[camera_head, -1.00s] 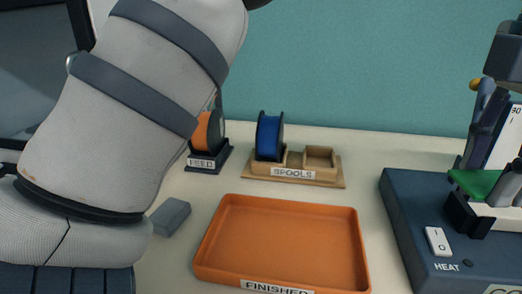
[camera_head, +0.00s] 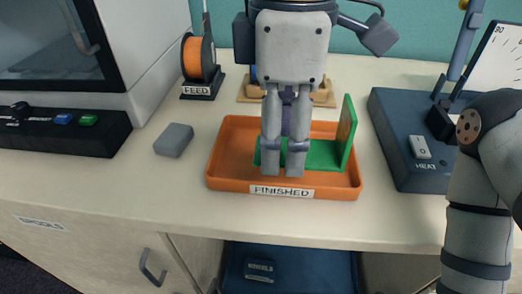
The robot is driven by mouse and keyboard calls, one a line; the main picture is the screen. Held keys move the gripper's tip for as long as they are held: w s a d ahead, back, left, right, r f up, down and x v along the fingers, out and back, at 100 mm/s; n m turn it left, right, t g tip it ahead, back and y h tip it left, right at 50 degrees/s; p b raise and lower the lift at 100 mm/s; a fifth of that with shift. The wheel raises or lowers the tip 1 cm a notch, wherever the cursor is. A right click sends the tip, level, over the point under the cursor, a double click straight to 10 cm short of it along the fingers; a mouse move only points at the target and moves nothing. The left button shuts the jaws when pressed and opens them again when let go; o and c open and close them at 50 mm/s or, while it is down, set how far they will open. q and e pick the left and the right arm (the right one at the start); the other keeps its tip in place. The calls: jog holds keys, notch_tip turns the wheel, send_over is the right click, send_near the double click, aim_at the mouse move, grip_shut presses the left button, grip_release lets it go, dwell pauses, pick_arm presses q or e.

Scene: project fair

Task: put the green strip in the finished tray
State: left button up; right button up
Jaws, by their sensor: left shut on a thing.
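The green strip (camera_head: 322,154) is bent into an L, with a flat leg low inside the orange finished tray (camera_head: 229,176) and an upright leg near the tray's right wall. My left gripper (camera_head: 282,168) comes down from above, shut on the flat leg, its fingers covering part of it. I cannot tell whether the strip touches the tray floor. The tray's front bears a FINISHED label. My right arm (camera_head: 480,215) shows at the right edge; its gripper is out of view.
The heater (camera_head: 400,172) stands close right of the tray. A grey block (camera_head: 174,140) lies left of it. Behind are the orange feed spool (camera_head: 198,58) and the wooden spools rack (camera_head: 322,98), partly hidden by my gripper. A machine stands at left. An open drawer (camera_head: 290,265) shows below.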

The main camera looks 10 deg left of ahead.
pick_arm(q)
jog(key=w+f, duration=0.2)
jog(key=w, duration=0.1)
jog(key=w+a+f+b, duration=0.1)
jog(key=w+f, duration=0.2)
jog(key=w, duration=0.1)
jog(key=w+f, duration=0.3)
jog(key=shift+w+a+f+b, duration=0.15)
jog(key=shift+b, duration=0.2)
jog(key=f, duration=0.3)
jog(key=shift+w, duration=0.3)
jog(key=shift+f, duration=0.15)
pick_arm(e)
jog(key=shift+s+f+g, duration=0.6)
jog(key=shift+s+f, duration=0.6)
jog(key=shift+s, duration=0.05)
pick_arm(q)
jog(key=shift+f, duration=0.25)
jog(key=shift+s+a+f, duration=0.1)
jog(key=shift+s+f, duration=0.1)
jog(key=shift+f, duration=0.3)
jog(key=o, duration=0.9)
jog(key=shift+f, duration=0.1)
jog(key=shift+o, duration=1.1)
jog(key=shift+f, duration=0.15)
jog(key=shift+w, duration=0.1)
